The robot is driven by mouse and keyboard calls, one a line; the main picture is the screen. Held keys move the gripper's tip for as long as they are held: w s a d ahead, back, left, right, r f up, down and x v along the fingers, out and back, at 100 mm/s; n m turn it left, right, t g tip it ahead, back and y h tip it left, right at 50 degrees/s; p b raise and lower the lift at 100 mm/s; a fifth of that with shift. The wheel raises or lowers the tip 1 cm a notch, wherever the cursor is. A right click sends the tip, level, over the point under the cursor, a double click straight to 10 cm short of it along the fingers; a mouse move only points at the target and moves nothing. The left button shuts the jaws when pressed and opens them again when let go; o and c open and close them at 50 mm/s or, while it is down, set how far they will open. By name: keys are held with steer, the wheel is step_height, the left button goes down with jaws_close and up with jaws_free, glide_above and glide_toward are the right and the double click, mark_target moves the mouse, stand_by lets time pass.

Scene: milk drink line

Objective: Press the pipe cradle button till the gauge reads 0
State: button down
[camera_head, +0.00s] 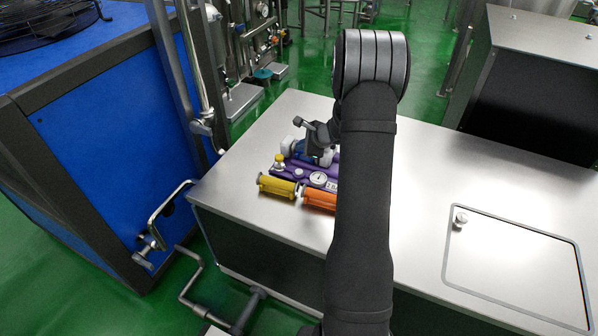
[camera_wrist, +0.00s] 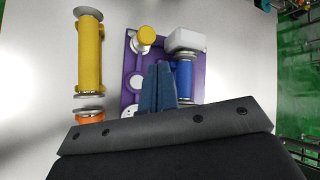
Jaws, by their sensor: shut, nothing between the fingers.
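The purple pipe cradle (camera_head: 291,171) lies on the steel table; it also shows in the wrist view (camera_wrist: 130,66). A round white gauge (camera_head: 318,178) sits on its front part, too small to read. A yellow-capped white post (camera_head: 280,161) stands at its left; its cap is at the top in the wrist view (camera_wrist: 147,35). A pale disc (camera_wrist: 135,82) lies below that cap. I cannot tell which part is the button. My gripper (camera_wrist: 158,66) is shut and empty, over the cradle between the pale disc and a blue pipe (camera_wrist: 183,78). Contact is unclear.
A yellow pipe (camera_head: 277,187) and an orange pipe (camera_head: 319,198) lie in front of the cradle. A white block (camera_wrist: 185,40) is at the blue pipe's end. My arm hides the cradle's right side in the head view. The steel table (camera_head: 425,165) is clear to the right.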

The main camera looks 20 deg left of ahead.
mark_target(302, 173)
steer(key=shift+f, duration=4.4)
steer(key=shift+f, duration=0.4)
steer(key=shift+f, duration=0.45)
steer(key=shift+r, duration=0.9)
steer(key=shift+r, duration=2.5)
